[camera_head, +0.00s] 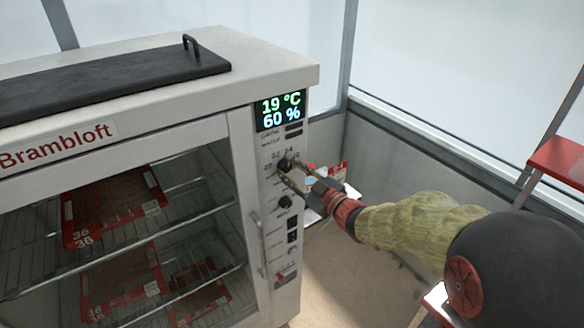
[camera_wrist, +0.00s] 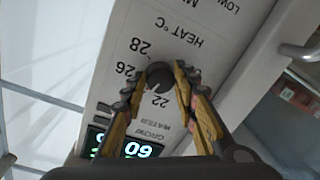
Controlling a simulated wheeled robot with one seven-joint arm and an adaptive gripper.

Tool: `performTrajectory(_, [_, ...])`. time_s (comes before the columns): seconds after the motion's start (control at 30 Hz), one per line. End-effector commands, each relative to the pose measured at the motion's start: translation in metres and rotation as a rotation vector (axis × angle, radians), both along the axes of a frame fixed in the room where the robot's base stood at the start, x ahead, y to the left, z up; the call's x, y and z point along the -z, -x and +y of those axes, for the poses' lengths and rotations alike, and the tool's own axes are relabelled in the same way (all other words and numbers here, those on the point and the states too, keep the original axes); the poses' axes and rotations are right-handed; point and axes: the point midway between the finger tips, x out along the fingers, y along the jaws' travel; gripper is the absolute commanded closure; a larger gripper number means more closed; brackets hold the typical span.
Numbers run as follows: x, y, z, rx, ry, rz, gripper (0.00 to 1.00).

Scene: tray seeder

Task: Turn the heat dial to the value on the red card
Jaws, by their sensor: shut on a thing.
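The heat dial (camera_head: 285,165) is a small dark knob on the cabinet's control panel. In the wrist view the dial (camera_wrist: 159,76) sits below the upside-down words HEAT °C, among the numbers 22, 26 and 28. A pale mark on the dial seems to point between 22 and 26; a finger partly covers the scale. My gripper (camera_head: 287,170) is shut on the dial, with one finger on each side; its fingers also show in the wrist view (camera_wrist: 161,80). I cannot make out a red card with a readable value.
The display (camera_head: 281,110) reads 19 °C and 60 %. A second dark knob (camera_head: 284,202) sits below the dial. The cabinet's glass door (camera_head: 240,165) shows red trays inside. Red and white items (camera_head: 338,170) lie behind my gripper. A red step (camera_head: 560,160) stands at right.

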Motion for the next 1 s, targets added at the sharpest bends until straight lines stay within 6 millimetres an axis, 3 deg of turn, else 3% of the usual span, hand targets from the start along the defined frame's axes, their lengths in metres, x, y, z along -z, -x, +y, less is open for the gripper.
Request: performTrajectory(1.0, [0.004,0.0021,0.0024,0.002,-0.798,0.546,0.96])
